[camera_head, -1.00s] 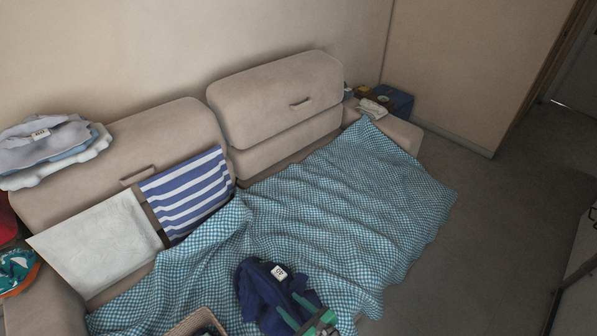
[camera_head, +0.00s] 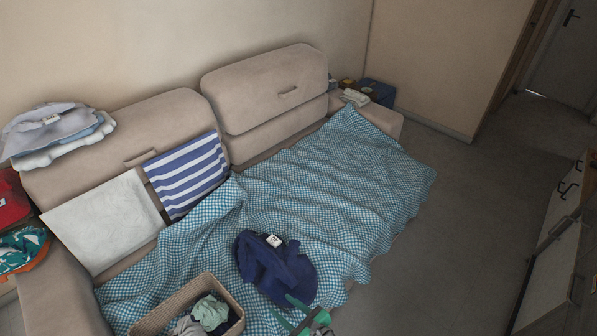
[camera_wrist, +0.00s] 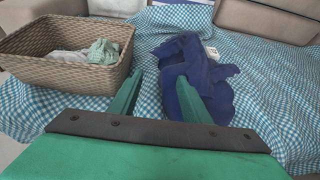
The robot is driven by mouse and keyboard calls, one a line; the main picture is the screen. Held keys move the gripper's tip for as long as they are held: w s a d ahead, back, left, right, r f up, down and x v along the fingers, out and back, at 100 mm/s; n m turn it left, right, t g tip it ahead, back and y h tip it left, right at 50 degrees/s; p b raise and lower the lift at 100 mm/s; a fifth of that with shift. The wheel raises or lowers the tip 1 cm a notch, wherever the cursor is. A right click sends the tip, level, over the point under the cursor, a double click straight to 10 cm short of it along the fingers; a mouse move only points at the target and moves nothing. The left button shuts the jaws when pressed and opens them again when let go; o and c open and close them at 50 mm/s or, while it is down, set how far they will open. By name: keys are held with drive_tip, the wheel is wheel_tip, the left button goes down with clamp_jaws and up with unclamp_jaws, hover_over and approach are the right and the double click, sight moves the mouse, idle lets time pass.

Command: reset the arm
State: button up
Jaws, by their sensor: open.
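My gripper (camera_head: 299,315) shows at the bottom edge of the head view, its green fingers just in front of a dark blue garment (camera_head: 275,268). In the wrist view my gripper (camera_wrist: 160,98) is open, with nothing between its two green fingers. The garment (camera_wrist: 190,70) lies crumpled on the checked blanket beyond the fingers, and the right finger overlaps it in the picture. Whether they touch cannot be told. Most of my arm is out of view.
A wicker basket (camera_head: 160,316) with some clothes stands on the left of the blue checked blanket (camera_head: 330,200) covering the sofa (camera_head: 260,95). Striped and white cushions lean on the backrest. Folded clothes (camera_head: 60,125) lie on top at left.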

drive_tip(key=s+d+f+n+t+h, duration=0.1)
drive_tip(key=s+d+n+h, duration=0.4)
drive_tip(key=s, duration=0.4)
drive_tip(key=s+d+f+n+h, duration=0.1)
drive_tip(key=s+d+n+h, duration=0.1)
drive_tip(key=s+n, duration=0.5)
drive_tip(key=s+a+r+n+t, duration=0.1)
drive_tip(key=s+r+n, duration=0.3)
drive_tip(key=r, duration=0.3)
drive_tip(key=s+r+n+t+h, duration=0.1)
drive_tip(key=s+r+n+t, duration=0.1)
drive_tip(key=s+r+n, duration=0.2)
drive_tip(key=s+a+r+n+t+h, duration=0.1)
drive_tip(key=s+r+n, duration=0.4)
drive_tip(key=r, duration=0.7)
drive_tip(key=shift+a+n+t, duration=0.35)
drive_tip(key=shift+n+t, duration=0.15)
drive_tip(key=shift+n, duration=0.5)
